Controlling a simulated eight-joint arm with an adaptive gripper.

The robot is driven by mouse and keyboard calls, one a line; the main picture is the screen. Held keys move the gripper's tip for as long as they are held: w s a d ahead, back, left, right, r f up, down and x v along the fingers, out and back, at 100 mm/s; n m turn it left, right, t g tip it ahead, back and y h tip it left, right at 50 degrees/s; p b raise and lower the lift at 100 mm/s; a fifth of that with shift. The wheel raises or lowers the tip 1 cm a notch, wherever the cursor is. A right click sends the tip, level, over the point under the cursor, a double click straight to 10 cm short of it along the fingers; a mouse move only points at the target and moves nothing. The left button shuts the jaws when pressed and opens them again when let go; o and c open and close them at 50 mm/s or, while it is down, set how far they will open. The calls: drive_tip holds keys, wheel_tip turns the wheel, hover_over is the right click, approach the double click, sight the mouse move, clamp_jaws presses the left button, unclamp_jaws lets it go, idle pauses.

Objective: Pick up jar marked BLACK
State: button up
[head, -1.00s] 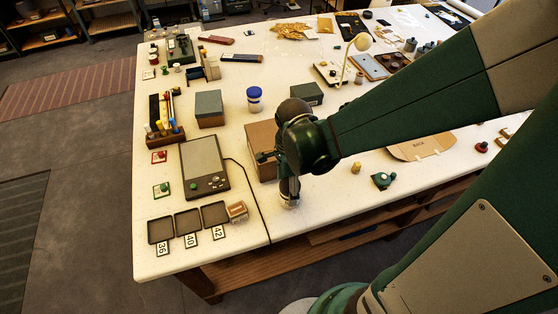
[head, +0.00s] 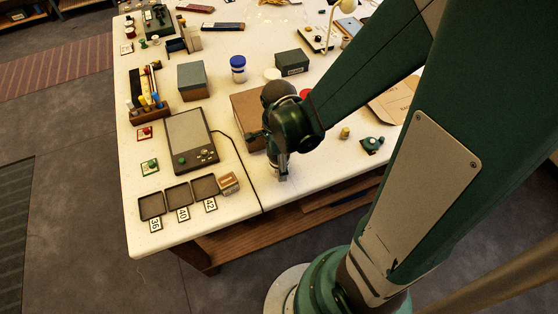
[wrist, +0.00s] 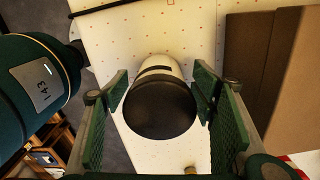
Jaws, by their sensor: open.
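A white jar (wrist: 158,72) with a dark round lid (wrist: 160,108) stands between my fingers in the wrist view. A dark band shows on its side, but I cannot read any marking. My gripper (wrist: 162,88) is open, with one green pad on each side of the jar and a gap showing at both sides. In the head view my gripper (head: 283,172) points down near the table's front edge, and it mostly hides the jar there.
A brown cardboard box (head: 245,108) stands close behind my gripper, and shows at right in the wrist view (wrist: 288,70). A dark cable (head: 248,180) runs left of it. A scale (head: 188,135) and three trays (head: 177,192) lie farther left. A blue-lidded jar (head: 238,70) stands behind.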

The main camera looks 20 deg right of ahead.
idle(0.3)
drive_tip(key=c, duration=1.2)
drive_tip(key=shift+r, duration=0.15)
drive_tip(key=shift+r+p, duration=0.7)
drive_tip(key=shift+r, duration=4.15)
